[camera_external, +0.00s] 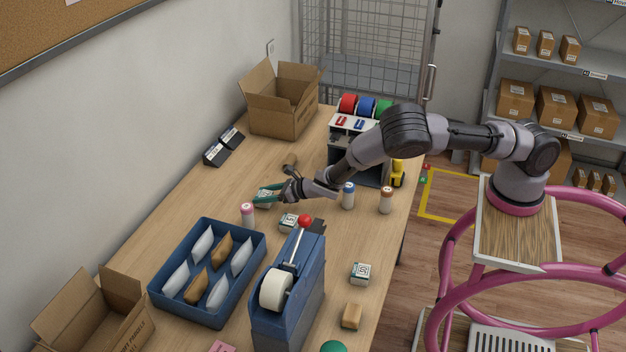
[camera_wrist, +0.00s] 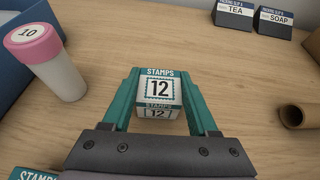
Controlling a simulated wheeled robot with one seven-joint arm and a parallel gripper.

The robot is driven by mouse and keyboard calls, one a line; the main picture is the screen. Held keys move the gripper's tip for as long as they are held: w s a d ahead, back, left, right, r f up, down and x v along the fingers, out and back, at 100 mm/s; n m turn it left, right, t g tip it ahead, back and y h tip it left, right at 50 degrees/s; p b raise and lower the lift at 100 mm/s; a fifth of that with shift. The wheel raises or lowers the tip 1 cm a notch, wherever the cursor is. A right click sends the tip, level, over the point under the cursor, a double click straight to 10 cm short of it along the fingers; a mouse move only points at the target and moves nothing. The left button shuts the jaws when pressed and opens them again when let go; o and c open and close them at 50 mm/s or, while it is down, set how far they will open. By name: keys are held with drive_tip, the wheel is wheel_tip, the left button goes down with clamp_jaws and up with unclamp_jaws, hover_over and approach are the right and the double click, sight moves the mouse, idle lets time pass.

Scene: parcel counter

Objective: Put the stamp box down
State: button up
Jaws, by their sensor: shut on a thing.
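My gripper (camera_external: 267,194) is over the wooden counter, left of the middle in the external view. Its two green fingers show in the wrist view (camera_wrist: 160,76), closed on the sides of a small white stamp box (camera_wrist: 159,93) with a teal border, marked STAMPS and 12. The box sits level between the fingers, and in the external view the fingers mostly hide it. It is low, near the counter top; I cannot tell whether its underside touches the wood.
A pink-capped bottle (camera_wrist: 45,62) marked 10 stands left of my gripper. Another stamp box (camera_external: 288,221) lies close by. A cardboard tube (camera_wrist: 297,116) is at right. TEA and SOAP signs (camera_wrist: 251,14) stand behind, with bare wood between. A blue tray (camera_external: 211,222) holds several packets.

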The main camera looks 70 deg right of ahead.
wheel_tip(320, 180, up, 9)
drive_tip(key=shift+f, duration=0.1)
drive_tip(key=shift+s, duration=0.15)
drive_tip(key=s+d+f+m+h, duration=0.1)
drive_tip(key=s+d+m+h, duration=0.1)
drive_tip(key=s+d+f+m+h, duration=0.2)
drive_tip(key=h, duration=0.1)
drive_tip(key=shift+s+d+f, duration=0.1)
drive_tip(key=shift+d, duration=0.15)
drive_tip(key=s+d+r+m+g+h, duration=0.1)
drive_tip(key=s+d+m+g+h, duration=0.1)
drive_tip(key=s+m+h, duration=0.1)
wheel_tip(320, 180, up, 3)
drive_tip(key=m+g+h, duration=0.2)
drive_tip(key=m+h, duration=0.1)
hover_over(305, 201)
wheel_tip(305, 201, down, 10)
drive_tip(key=shift+r, duration=0.25)
drive_tip(key=o, duration=1.4)
drive_tip(key=shift+f, duration=0.1)
